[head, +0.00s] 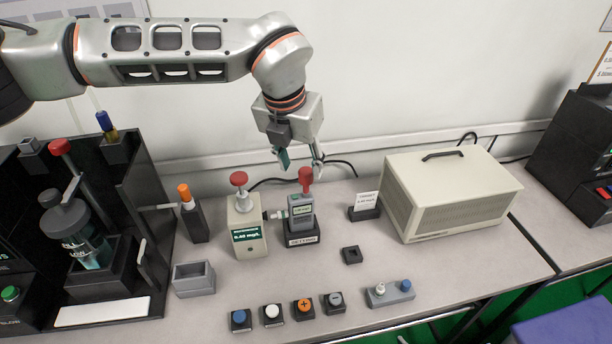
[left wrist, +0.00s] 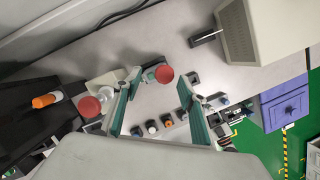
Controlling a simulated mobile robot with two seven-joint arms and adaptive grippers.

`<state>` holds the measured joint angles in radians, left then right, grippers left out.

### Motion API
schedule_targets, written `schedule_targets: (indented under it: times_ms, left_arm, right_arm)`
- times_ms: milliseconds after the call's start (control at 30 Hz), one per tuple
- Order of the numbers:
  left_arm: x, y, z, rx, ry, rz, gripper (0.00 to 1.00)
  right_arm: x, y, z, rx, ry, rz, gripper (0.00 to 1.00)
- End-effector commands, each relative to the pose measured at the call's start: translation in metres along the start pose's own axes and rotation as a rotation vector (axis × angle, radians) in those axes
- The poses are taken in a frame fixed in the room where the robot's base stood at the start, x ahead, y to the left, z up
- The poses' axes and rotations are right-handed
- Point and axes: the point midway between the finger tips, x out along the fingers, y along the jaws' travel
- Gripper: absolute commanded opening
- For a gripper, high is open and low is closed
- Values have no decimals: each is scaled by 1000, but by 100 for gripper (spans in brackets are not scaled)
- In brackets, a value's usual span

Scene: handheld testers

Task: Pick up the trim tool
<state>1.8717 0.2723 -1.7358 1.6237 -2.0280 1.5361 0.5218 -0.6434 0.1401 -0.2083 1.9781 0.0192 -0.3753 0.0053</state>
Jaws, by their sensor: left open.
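My left gripper (head: 301,162) is open and points down above the small grey handheld tester (head: 301,211) in its black dock. The tester's red knob (head: 306,176) is just below the fingers; in the left wrist view the knob (left wrist: 164,74) appears between the open fingers (left wrist: 158,82). Nothing is held. I cannot tell for sure which item is the trim tool. An orange-capped tool (head: 184,192) stands in a black holder left of the testers, and also shows in the left wrist view (left wrist: 45,100). A blue-handled tool (head: 104,121) stands at the far left. My right gripper is not in view.
A beige meter (head: 247,236) with a red knob stands beside the tester. A large beige case (head: 448,202) is to the right. Several buttons and a grey switch block (head: 390,293) line the front. A grey open box (head: 194,279) is front left.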

Motion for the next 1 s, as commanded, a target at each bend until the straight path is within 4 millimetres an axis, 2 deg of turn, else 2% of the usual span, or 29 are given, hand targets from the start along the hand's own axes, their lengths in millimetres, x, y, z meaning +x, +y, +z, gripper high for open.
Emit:
schedule_targets:
  times_ms: [400,633,800,1000]
  left_arm:
    - [48,-7,-1,0,0,-1,41]
    - [50,-7,-1,0,-1,-1,41]
    - [49,-7,-1,0,0,-1,1]
    - [49,-7,-1,0,0,-1,1]
  right_arm:
    - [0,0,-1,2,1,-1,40]
    - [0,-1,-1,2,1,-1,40]
    - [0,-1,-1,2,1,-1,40]
    - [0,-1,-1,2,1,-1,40]
